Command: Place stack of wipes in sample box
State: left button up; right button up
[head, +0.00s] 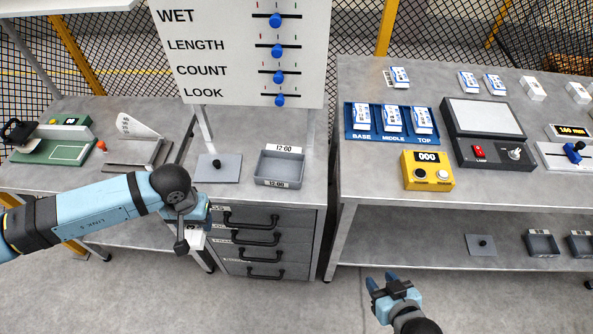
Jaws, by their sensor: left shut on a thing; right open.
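The sample box appears to be the grey open box (262,180) with "12:00" labels on the drawer cabinet's top; it looks empty. A flat grey lid (229,174) with a dark knob lies left of it. My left gripper (198,224) is low in front of the cabinet's left edge, left of and nearer than the box. It is shut on a small white thing (194,241), which may be the stack of wipes; the arm hides much of it. My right gripper (383,285) is open and empty over the floor, right of the cabinet.
The drawer cabinet (309,196) has several dark handles facing me. A panel (225,70) with blue sliders stands behind the box. The right bench (365,84) holds a blue tray (351,134) of packs, a yellow counter (427,176) and a dark device (490,150).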

aim_at(280, 172)
jog(key=l, duration=0.95)
jog(key=i+l, duration=0.35)
jog(key=i, duration=0.2)
